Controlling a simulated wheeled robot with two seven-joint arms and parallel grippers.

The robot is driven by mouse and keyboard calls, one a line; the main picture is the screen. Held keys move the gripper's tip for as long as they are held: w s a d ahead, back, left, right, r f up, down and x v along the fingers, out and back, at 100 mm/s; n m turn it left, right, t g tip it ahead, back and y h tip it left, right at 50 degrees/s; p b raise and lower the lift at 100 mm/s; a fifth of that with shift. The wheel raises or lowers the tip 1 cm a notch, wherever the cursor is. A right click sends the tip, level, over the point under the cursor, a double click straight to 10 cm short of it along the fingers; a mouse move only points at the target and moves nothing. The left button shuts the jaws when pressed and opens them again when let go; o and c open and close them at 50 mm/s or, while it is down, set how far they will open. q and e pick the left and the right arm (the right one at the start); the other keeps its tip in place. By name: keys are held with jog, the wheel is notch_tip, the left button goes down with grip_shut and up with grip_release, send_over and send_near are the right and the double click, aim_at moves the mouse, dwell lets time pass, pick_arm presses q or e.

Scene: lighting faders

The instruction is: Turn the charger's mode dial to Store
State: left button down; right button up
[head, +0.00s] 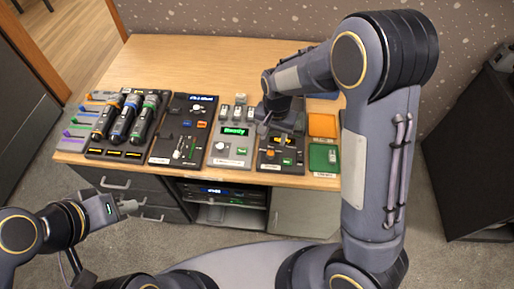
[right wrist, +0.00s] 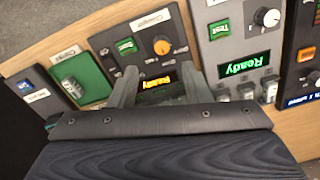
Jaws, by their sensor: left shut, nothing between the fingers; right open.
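The charger (right wrist: 141,66) is a dark panel with an orange mode dial (right wrist: 162,45), a green button (right wrist: 125,46) and a lit yellow display. The lettering around the dial is too small to read, and I cannot tell its setting. In the head view the charger (head: 265,168) is partly hidden by my right arm. My right gripper (right wrist: 160,88) is open and empty over the charger's display end, its fingers apart from the dial. My left gripper (head: 132,207) is shut and empty, in front of the desk and well away from the charger.
A grey panel (head: 232,151) with a green "Ready" display and a white knob stands left of the charger. A green tray (head: 318,157) and an orange tray (head: 321,125) lie to its right. The desk's back (head: 190,55) is clear.

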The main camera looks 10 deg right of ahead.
aim_at(271, 152)
jog(key=shift+w+a+f, duration=0.1)
jog(key=shift+a+f, duration=0.1)
jog(key=shift+f, duration=0.2)
notch_tip(271, 152, down, 8)
jog(key=shift+r+p, duration=0.2)
jog(key=shift+p, duration=0.1)
jog(key=shift+c, duration=0.4)
grip_shut()
